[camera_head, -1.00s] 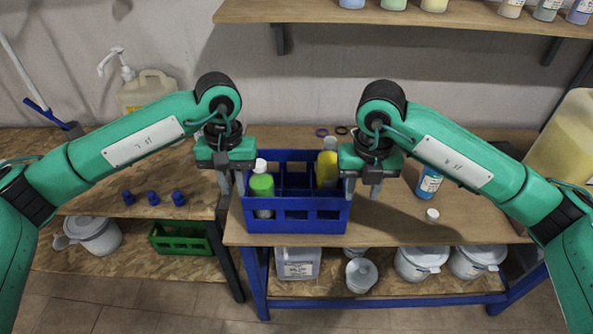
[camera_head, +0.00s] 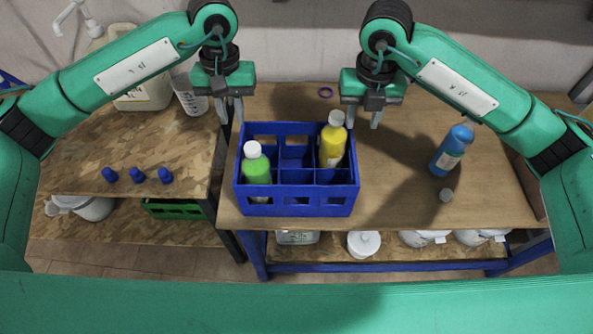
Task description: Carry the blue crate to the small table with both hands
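The blue crate (camera_head: 297,205) stands upright on the wooden workbench (camera_head: 420,215). It holds a green bottle (camera_head: 257,170) at its left and a yellow bottle (camera_head: 332,148) at its back right; other compartments look empty. My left gripper (camera_head: 229,112) is open, its fingers apart, near the crate's back left corner. My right gripper (camera_head: 363,118) is open near the back right corner. Both look empty and apart from the crate walls. A lower wooden table (camera_head: 100,150) is at the left; whether it is the small table I cannot tell.
White tubs stand on the lower shelf.

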